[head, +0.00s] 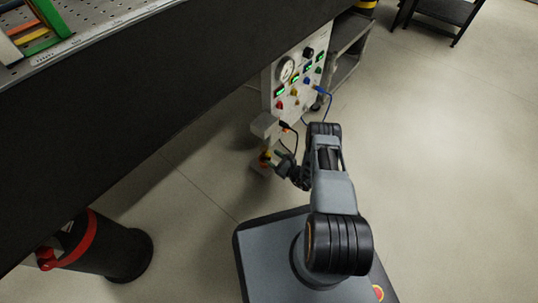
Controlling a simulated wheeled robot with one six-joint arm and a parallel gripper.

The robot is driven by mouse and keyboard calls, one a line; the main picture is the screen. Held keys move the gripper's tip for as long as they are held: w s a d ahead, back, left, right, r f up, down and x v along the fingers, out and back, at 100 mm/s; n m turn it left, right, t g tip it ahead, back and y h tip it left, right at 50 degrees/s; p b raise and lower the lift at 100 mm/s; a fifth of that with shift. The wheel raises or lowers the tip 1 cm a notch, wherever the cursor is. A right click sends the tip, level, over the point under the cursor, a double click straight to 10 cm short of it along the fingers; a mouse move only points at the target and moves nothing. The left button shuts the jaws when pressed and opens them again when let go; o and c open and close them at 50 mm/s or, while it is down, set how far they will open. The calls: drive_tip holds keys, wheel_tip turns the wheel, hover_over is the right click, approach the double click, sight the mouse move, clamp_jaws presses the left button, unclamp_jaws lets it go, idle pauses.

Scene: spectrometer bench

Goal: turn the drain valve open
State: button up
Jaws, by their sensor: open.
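A light grey panel (300,75) with a round gauge, small lit displays and coloured knobs stands beyond my arm.
A long dark bench edge (150,95) runs above on the left. A black cylinder with a red band (110,250) stands at lower left. A grey cart (345,55) stands behind the panel. Dark and blue cables (325,92) hang by the panel. The floor (450,150) at right is clear.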

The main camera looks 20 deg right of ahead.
drive_tip(key=shift+w+a, duration=0.4)
drive_tip(key=shift+w, duration=0.05)
drive_tip(key=shift+c, duration=0.2)
drive_tip(key=c, duration=0.9)
